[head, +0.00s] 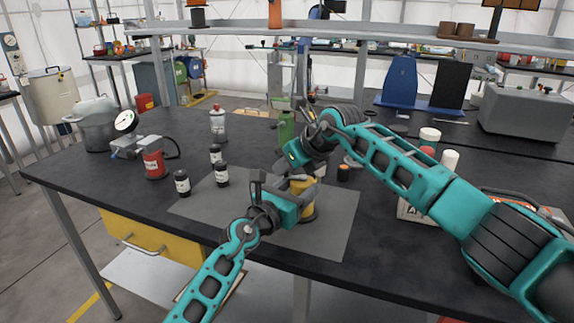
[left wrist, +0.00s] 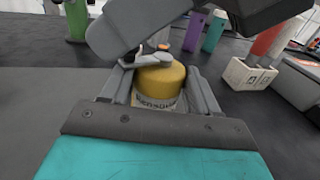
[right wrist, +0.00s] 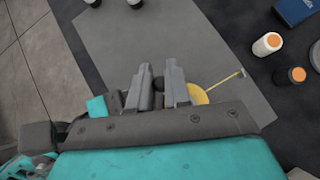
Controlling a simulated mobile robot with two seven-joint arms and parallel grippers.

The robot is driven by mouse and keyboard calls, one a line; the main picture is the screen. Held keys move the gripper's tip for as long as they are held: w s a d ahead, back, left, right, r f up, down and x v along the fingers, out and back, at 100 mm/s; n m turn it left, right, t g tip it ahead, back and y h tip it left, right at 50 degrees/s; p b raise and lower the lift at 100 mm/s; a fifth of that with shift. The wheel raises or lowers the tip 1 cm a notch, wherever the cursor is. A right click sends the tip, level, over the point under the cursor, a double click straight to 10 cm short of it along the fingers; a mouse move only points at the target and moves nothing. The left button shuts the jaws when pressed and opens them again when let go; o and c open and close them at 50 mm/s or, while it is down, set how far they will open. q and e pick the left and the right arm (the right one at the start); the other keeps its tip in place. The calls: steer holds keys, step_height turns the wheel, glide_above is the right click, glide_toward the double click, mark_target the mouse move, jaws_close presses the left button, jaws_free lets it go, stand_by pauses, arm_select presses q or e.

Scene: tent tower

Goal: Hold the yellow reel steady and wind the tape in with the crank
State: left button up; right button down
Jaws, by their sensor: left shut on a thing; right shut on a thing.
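The yellow reel (head: 307,194) stands upright on the grey mat near the table's front edge. In the left wrist view the reel (left wrist: 160,82) sits between the two fingers of my left gripper (left wrist: 162,85), which is shut around its body. A grey crank (left wrist: 152,57) shows on top of the reel, partly covered by my right gripper. In the right wrist view my right gripper (right wrist: 160,85) is shut on a small dark part, seemingly the crank's handle, beside the reel (right wrist: 198,95). A thin length of yellow tape (right wrist: 222,82) sticks out from the reel across the mat to a pale end.
The grey mat (head: 205,205) is mostly bare. Small black bottles (head: 182,184) and a red can (head: 154,164) stand to the left. A green bottle (head: 287,130) stands behind. An orange-capped jar (head: 343,172) and a white bottle (head: 449,161) stand right of the reel.

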steer(key=shift+w+d+f+m+t+h, duration=0.1)
steer(key=shift+w+d+m+t+h, duration=0.3)
steer(key=shift+m+h, duration=1.25)
steer(key=shift+w+d+r+m+t+h, duration=0.1)
steer(key=shift+w+m+t+h, duration=0.6)
steer(key=shift+m, duration=1.5)
steer(key=shift+w+d+f+m+t+h, duration=0.15)
steer(key=shift+w+m+h, duration=0.45)
steer(key=shift+m+h, duration=1.25)
steer(key=shift+d, duration=0.15)
steer(key=c, duration=1.1)
jaws_free()
